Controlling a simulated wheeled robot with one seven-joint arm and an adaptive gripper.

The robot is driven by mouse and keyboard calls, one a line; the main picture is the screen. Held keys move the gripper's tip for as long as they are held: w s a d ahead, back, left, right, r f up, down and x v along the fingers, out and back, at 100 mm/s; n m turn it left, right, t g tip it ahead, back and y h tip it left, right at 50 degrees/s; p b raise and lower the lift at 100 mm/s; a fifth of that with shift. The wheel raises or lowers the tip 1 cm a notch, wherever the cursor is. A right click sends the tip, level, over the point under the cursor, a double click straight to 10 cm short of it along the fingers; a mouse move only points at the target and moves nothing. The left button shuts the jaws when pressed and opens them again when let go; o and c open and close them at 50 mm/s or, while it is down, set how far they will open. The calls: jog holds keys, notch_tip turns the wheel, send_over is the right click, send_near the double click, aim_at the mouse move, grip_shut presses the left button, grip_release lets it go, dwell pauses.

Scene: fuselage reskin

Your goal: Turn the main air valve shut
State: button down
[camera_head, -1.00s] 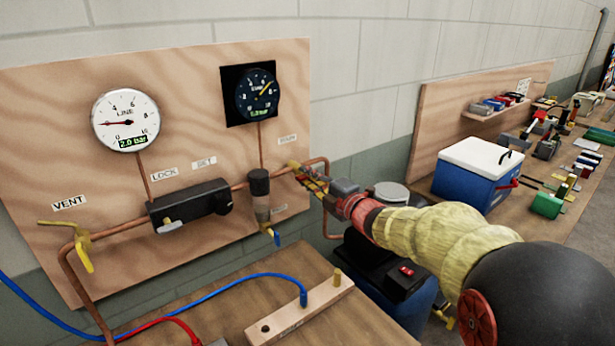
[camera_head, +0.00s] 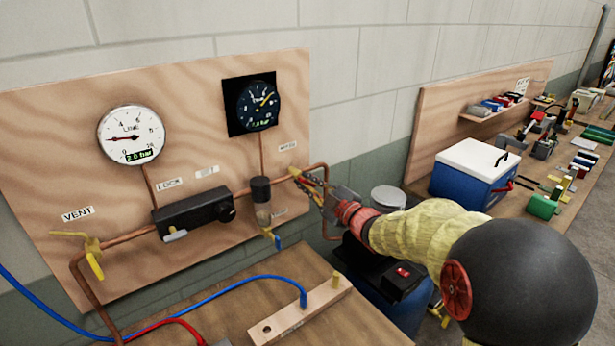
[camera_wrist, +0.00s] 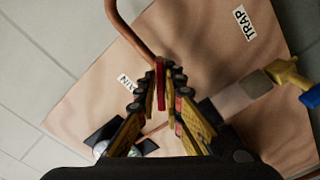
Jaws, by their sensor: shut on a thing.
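The main air valve sits on the copper pipe at the right of the plywood panel (camera_head: 60,130), below a small label (camera_head: 287,146). Its red handle (camera_wrist: 160,82) shows between my fingers in the wrist view. My gripper (camera_head: 308,182) is shut on this handle; the fingers also show in the wrist view (camera_wrist: 161,84). The fingers hide most of the valve body, and the handle's exact angle to the pipe is hard to tell.
The trap (camera_head: 263,215) with its blue-tipped lever hangs left of my gripper. A black lock unit (camera_head: 190,215), the yellow VENT valve (camera_head: 93,255) and two gauges (camera_head: 131,135) are further left. A bench (camera_head: 330,315) lies below; a blue cooler (camera_head: 470,185) stands right.

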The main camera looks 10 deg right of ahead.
jog(key=m+p, duration=0.4)
jog(key=m, duration=0.1)
jog(key=shift+m, duration=0.3)
jog(key=shift+f+m+p, duration=0.2)
jog(key=shift+m+p, duration=1.3)
jog(key=shift+m, duration=0.8)
jog(key=c, duration=2)
grip_release()
jog(key=shift+r, duration=0.15)
jog(key=shift+o, duration=0.2)
jog(key=v, duration=1.2)
